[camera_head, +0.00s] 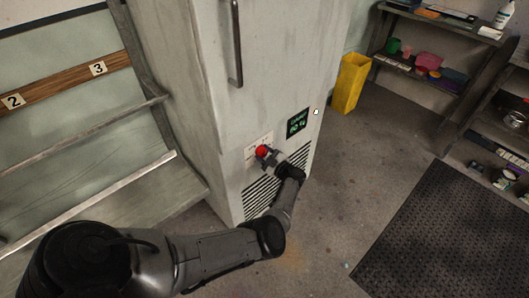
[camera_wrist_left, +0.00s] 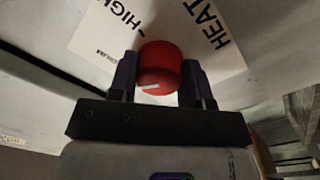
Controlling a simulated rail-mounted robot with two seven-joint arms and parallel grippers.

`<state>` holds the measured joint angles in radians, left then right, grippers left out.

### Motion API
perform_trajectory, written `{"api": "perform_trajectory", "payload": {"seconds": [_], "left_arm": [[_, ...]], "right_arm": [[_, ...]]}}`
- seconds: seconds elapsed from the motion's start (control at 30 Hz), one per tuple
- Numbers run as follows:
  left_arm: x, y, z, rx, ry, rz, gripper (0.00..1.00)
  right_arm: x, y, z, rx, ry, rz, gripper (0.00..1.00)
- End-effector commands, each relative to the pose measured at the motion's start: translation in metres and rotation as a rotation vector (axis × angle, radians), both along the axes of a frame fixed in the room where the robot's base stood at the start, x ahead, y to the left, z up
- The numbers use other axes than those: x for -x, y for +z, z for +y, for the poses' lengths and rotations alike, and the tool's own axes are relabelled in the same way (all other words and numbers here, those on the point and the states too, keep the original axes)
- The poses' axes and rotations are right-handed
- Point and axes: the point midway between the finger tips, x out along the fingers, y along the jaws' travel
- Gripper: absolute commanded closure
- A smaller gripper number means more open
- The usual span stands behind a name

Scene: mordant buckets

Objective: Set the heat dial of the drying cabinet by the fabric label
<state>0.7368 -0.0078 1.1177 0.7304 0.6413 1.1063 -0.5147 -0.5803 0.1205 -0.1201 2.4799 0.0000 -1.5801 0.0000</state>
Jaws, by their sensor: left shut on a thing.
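The drying cabinet (camera_head: 204,120) is a tall pale box with a dark vertical handle. Its heat dial (camera_head: 262,150) is a red knob low on the front. In the left wrist view the red dial (camera_wrist_left: 159,66) has a short white mark on its near, lower-left side. A white plate (camera_wrist_left: 110,27) behind it reads HEAT and HIGH; other markings are hidden or cut off. My left gripper (camera_head: 269,155) is shut on the dial, with one dark finger on each side in the left wrist view (camera_wrist_left: 157,82). My right gripper is not in view. I cannot make out a fabric label.
A green display (camera_head: 298,122) sits on the cabinet right of the dial, above vent slots (camera_head: 262,194). A slatted rack with number tags stands left. A yellow bin (camera_head: 350,84) and loaded shelves stand right. A dark mat (camera_head: 450,235) lies on otherwise mostly clear floor.

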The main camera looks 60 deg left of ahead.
Motion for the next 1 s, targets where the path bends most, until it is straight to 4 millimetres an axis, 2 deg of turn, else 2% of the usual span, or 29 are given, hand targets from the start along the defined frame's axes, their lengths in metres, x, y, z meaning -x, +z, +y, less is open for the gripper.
{"api": "perform_trajectory", "payload": {"seconds": [0.3, 0.87, 0.9, 1.0], "left_arm": [[0.0003, 0.0018, 0.0010, 0.019, 0.001, 0.113, 0.79], [0.0001, 0.0010, 0.0008, 0.026, 0.000, 0.139, 0.79], [0.0001, 0.0010, 0.0008, 0.026, 0.000, 0.139, 0.54], [0.0002, 0.0008, 0.0007, 0.026, 0.000, 0.138, 0.45]], "right_arm": [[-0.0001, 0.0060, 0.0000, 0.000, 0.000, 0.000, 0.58], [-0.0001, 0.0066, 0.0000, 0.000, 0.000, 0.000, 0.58], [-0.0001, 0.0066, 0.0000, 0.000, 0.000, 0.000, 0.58], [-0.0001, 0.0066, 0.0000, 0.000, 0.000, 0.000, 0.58]]}}
